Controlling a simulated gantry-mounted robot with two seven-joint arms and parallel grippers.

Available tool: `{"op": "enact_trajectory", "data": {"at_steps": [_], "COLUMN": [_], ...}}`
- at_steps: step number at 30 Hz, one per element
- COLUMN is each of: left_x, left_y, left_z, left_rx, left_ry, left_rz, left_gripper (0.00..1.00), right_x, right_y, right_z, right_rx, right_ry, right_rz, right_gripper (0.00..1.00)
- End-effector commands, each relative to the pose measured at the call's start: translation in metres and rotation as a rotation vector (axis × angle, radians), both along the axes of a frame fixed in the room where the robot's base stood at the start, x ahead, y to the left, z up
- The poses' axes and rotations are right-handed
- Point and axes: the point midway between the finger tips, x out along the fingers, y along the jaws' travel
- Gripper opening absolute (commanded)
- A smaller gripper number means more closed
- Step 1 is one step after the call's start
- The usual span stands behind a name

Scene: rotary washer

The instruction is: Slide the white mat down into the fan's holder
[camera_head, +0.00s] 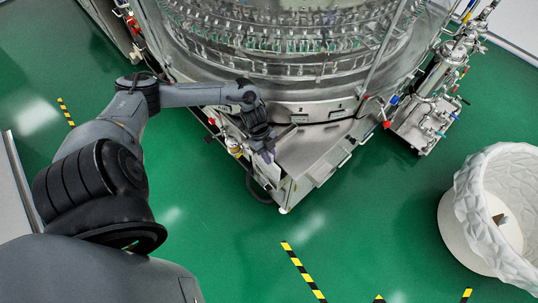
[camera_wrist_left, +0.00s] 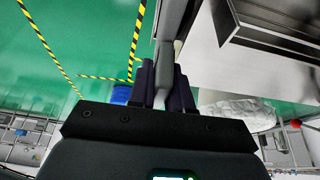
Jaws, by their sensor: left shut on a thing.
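My left gripper (camera_head: 268,153) is at the front left corner of the large steel washer (camera_head: 318,150), beside its metal top plate. In the left wrist view its two dark fingers (camera_wrist_left: 164,88) are shut on a grey bar (camera_wrist_left: 170,50) that runs upward between them. In the head view the held bar is too small and too covered by the gripper to make out. I cannot pick out a white mat, a fan or a fan's holder in either view. My right gripper is in neither view.
A white round bin with a crinkled white liner (camera_head: 482,205) stands at the right. A pipe and valve assembly (camera_head: 430,100) stands right of the washer. Yellow-black floor tape (camera_head: 303,270) marks the green floor, which is clear in front. A blue object (camera_wrist_left: 121,94) shows in the wrist view.

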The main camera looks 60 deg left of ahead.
Motion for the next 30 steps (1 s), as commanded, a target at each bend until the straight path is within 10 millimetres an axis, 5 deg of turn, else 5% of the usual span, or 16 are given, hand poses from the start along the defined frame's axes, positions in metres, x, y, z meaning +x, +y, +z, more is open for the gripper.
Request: {"op": "enact_trajectory", "data": {"at_steps": [30], "left_x": [0.0], "left_y": [0.0], "left_z": [-0.061], "left_rx": [0.0], "left_ry": [-0.001], "left_rz": [0.001], "left_gripper": [0.0], "right_x": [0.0], "right_y": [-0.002], "right_z": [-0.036], "right_rx": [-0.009], "right_ry": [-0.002], "right_rz": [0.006], "right_gripper": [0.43]}}
